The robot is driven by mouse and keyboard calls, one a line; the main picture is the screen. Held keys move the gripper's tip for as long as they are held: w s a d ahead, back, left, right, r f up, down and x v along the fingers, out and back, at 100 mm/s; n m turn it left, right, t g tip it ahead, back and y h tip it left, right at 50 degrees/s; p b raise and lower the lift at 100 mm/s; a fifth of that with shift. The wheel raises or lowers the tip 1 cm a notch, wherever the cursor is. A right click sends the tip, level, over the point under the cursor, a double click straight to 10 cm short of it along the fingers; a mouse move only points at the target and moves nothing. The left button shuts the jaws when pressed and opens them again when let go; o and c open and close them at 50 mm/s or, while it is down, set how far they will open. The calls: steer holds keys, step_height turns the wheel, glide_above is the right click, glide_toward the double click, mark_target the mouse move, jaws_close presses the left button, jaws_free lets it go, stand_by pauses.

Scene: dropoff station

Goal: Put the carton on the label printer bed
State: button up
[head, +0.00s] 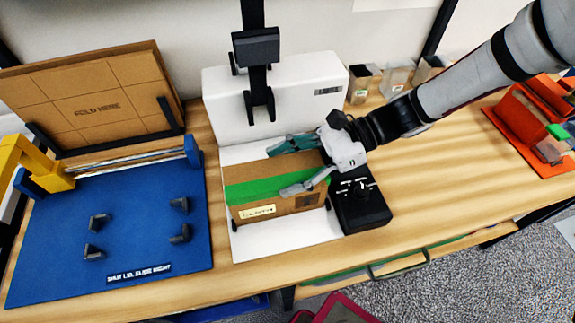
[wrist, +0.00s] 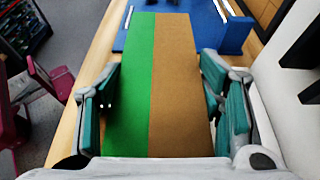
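The carton (head: 285,200) is a brown box with a green stripe along its top and a pale label on its front face. It is at the white label printer bed (head: 300,232), with its lower edge close to small dark stops; no clear gap shows beneath it. My gripper (head: 290,166) reaches over it from the right, one finger along the far side, one along the near side. In the wrist view, the carton (wrist: 172,90) fills the space between the teal pads of my gripper (wrist: 160,85), with no clear gap on either side. The contact faces are hidden.
The white printer body (head: 285,95) stands behind the bed, with a dark upright post. A blue fixture (head: 140,235) with dark corner stops lies left. Small bins and an orange rack stand right.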

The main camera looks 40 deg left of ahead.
steer(key=o, duration=0.4)
steer(key=shift+w+r, duration=0.15)
steer(key=b+v, duration=0.1)
steer(key=v, duration=1)
steer(key=shift+w+d+r, duration=0.15)
steer(key=shift+w+d, duration=0.1)
steer(key=shift+d, duration=0.05)
steer(key=shift+d, duration=0.1)
steer(key=s+d+r+n+t+h, duration=0.2)
steer(key=d+t, duration=0.3)
steer(key=d, duration=0.6)
steer(key=s+d+r+n+t+h, duration=0.3)
steer(key=s+d+r+t, duration=0.1)
steer(key=d, duration=0.7)
steer(key=s+d+r+n+t+h, duration=0.2)
steer(key=d+r+t, duration=0.3)
steer(key=d, duration=0.6)
steer(key=shift+s+d+n+t+h, duration=0.15)
steer(key=shift+s+n+t+h, duration=0.2)
steer(key=shift+s+h, duration=0.25)
